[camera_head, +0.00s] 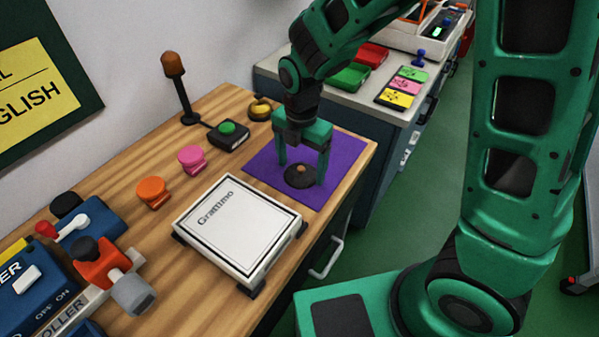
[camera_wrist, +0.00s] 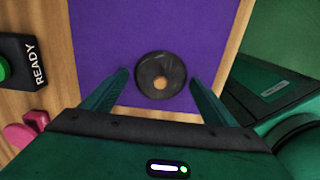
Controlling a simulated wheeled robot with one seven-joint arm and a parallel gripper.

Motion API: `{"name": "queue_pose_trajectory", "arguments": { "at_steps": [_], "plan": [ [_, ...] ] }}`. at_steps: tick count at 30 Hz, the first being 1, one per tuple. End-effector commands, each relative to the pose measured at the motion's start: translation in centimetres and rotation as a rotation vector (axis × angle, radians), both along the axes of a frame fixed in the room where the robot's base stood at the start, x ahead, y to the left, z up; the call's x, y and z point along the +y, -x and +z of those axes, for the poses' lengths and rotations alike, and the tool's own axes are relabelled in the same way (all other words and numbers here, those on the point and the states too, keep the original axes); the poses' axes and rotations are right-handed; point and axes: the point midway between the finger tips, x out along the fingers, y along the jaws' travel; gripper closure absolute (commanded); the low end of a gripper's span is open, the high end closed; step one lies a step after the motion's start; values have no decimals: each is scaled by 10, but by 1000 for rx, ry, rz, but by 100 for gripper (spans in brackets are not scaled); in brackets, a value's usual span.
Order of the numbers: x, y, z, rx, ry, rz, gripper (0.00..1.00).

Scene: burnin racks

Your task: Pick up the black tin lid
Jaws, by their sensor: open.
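The black tin lid (camera_head: 300,176) is a dark round disc with a small tan knob at its middle. It lies flat on the purple mat (camera_head: 258,168), near the mat's front. My gripper (camera_head: 302,178) points down over it with its two fingers apart, one on each side of the lid. In the wrist view the lid (camera_wrist: 160,75) shows whole, just beyond and between the open fingertips (camera_wrist: 161,85). Nothing is between the fingers' pads that I can see held. Whether the fingertips touch the mat cannot be told.
A white Grammo plate (camera_head: 240,228) stands left of the mat. A black box with a green button (camera_head: 228,130), a pink piece (camera_head: 192,159) and an orange piece (camera_head: 153,191) stand behind it. The wooden table's edge runs close to the mat's right.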

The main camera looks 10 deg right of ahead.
Motion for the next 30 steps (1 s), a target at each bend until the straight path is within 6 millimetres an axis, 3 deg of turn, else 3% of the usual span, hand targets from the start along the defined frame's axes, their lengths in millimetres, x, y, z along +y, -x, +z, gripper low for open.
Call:
{"name": "queue_pose_trajectory", "arguments": {
  "at_steps": [9,14,15,29,30],
  "plan": [
    [0,0,-5,-1,-1,0,22],
    [0,0,-5,-1,-1,0,61],
    [0,0,-5,0,0,0,63],
    [0,1,-5,2,1,0,65],
    [0,1,-3,2,1,0,69]
  ]
}}
